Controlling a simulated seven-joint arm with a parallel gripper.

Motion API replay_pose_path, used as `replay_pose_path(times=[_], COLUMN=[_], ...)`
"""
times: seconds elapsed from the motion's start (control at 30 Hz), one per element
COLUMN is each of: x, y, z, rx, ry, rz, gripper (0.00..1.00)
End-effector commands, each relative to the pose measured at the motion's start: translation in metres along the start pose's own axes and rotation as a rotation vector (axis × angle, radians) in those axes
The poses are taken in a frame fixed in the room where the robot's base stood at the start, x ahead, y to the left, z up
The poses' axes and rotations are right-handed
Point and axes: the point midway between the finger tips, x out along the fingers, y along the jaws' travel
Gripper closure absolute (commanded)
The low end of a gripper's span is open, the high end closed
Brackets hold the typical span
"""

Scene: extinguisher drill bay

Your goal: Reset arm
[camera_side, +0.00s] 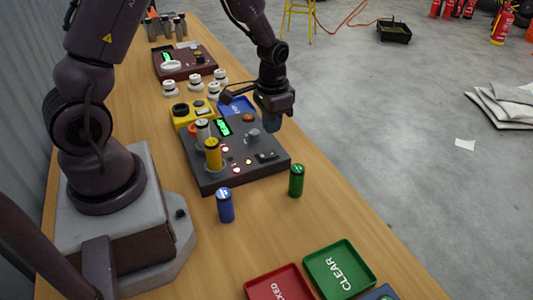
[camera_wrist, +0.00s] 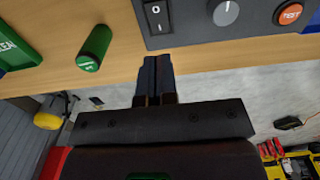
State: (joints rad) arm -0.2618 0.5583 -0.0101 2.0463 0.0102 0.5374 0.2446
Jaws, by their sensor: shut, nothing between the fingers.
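My gripper (camera_side: 273,118) is shut and empty, above the far right part of a dark control box (camera_side: 215,182). Its closed fingers (camera_wrist: 155,75) show in the wrist view, beside the box's near edge in that picture. The box carries a green-lit screen (camera_side: 223,128), a grey knob (camera_side: 253,134), a rocker switch (camera_side: 266,156), an orange button (camera_side: 248,117) and red-lit lamps. In the wrist view the rocker switch (camera_wrist: 157,16), knob (camera_wrist: 226,12) and orange TEST button (camera_wrist: 290,15) are close. A yellow cylinder (camera_side: 213,154) and a pale cylinder (camera_side: 203,131) stand upright on the box.
A blue cylinder (camera_side: 226,206) and a green cylinder (camera_side: 296,180) stand on the bench before the box. A red tray (camera_side: 262,290) and green CLEAR tray (camera_side: 318,262) lie nearer. A yellow device (camera_side: 181,123), blue tray (camera_side: 240,101), white round pieces and a maroon box (camera_side: 183,70) are behind.

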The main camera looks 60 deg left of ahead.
Motion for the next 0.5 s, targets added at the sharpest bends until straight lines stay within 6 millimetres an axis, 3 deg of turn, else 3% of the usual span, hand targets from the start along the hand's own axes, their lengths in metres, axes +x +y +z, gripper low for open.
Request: replay_pose_path(times=[0.13, 0.23, 0.37, 0.5], x=[0.000, 0.002, -0.029, -0.073], y=[0.001, 0.005, 0.014, 0.027], z=[0.002, 0.021, 0.036, 0.053], rx=[-0.016, -0.054, -0.088, -0.104], ry=[-0.012, -0.078, -0.084, -0.042], rz=[0.003, 0.018, 0.016, 0.005], gripper=[1.00, 1.00, 1.00, 1.00])
